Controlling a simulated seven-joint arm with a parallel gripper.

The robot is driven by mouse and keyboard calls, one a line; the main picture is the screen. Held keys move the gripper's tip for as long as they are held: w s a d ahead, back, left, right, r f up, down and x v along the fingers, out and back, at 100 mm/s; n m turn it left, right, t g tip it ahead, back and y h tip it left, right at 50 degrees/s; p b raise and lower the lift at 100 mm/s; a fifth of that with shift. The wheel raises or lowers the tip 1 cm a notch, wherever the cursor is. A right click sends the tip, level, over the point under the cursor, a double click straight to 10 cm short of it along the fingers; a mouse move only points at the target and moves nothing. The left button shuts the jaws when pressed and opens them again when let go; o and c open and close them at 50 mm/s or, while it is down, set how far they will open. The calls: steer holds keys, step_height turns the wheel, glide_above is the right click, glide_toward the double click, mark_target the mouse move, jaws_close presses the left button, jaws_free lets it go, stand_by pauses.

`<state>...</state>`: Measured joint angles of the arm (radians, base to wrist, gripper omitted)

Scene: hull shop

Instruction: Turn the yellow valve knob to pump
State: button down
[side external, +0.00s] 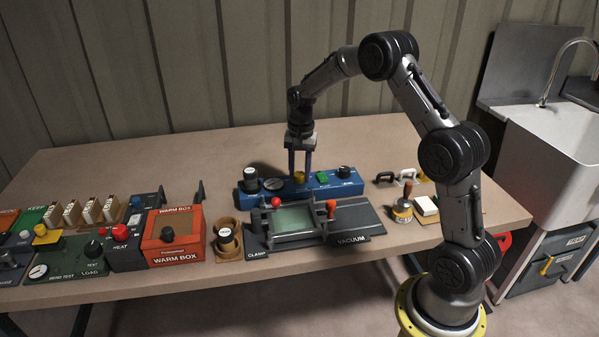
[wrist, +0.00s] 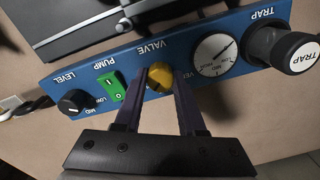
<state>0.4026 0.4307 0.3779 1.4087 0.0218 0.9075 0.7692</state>
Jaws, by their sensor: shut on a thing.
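The yellow valve knob (side external: 299,177) sits on the blue panel (side external: 330,191) near the back of the bench. My gripper (side external: 301,174) reaches down to it from above, its two fingers on either side of the knob and shut on it. In the wrist view the knob (wrist: 160,76) shows between the fingertips (wrist: 168,80), under the upside-down word VALVE. Lettering beside it is partly hidden by a finger, so I cannot tell where the knob points. A green switch (wrist: 111,91) under the label PUMP is on the same panel.
The panel also carries a round gauge (wrist: 215,54), a white-capped TRAP jar (wrist: 292,52) and a black LEVEL knob (wrist: 74,101). A clamp and vacuum fixture (side external: 352,220) stands in front. The orange warm box (side external: 174,236) is at left. Bare bench lies behind the panel.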

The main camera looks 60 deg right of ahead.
mark_target(301, 174)
steer(key=shift+r+m, duration=0.1)
steer(key=shift+m, duration=0.8)
steer(key=c, duration=0.5)
jaws_free()
step_height(301, 174, up, 14)
steer(key=shift+s, duration=0.15)
